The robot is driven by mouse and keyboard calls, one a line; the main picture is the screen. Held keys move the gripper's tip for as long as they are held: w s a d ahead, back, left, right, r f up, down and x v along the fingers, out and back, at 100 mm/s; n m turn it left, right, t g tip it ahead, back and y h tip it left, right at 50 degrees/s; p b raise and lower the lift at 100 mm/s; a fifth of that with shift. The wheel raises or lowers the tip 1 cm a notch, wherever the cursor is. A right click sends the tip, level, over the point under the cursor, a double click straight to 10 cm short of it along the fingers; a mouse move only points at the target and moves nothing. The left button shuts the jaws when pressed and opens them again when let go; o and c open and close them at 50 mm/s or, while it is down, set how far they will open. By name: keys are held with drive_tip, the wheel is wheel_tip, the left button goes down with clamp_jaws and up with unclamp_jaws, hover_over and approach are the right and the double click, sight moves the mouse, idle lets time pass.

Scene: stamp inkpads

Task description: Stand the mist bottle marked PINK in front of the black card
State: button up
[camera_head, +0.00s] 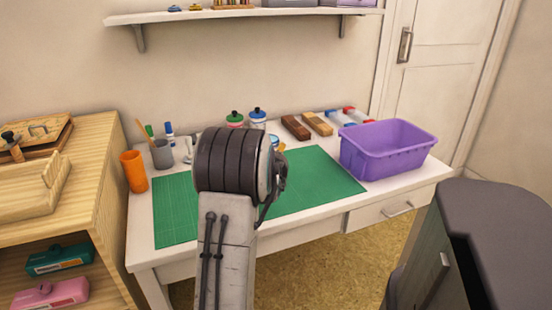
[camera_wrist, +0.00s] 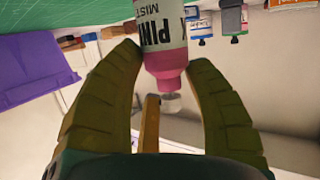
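The bottle's far end is cut off by the frame's top edge. In the head view my arm hides the gripper and this bottle. I cannot make out the black card in either view; my arm covers part of the table.
A green mat (camera_head: 320,180) covers the table's middle, with a purple bin (camera_head: 385,155) at its right. Behind are a green-capped bottle (camera_head: 235,118), a blue-capped bottle (camera_head: 257,116) and wooden blocks (camera_head: 296,128). An orange cup (camera_head: 134,172) and grey cup (camera_head: 161,153) stand at the left.

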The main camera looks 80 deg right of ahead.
drive_tip(key=o, duration=0.3)
drive_tip(key=shift+a+r, duration=0.1)
drive_tip(key=v, duration=1.1)
drive_tip(key=shift+a, duration=0.35)
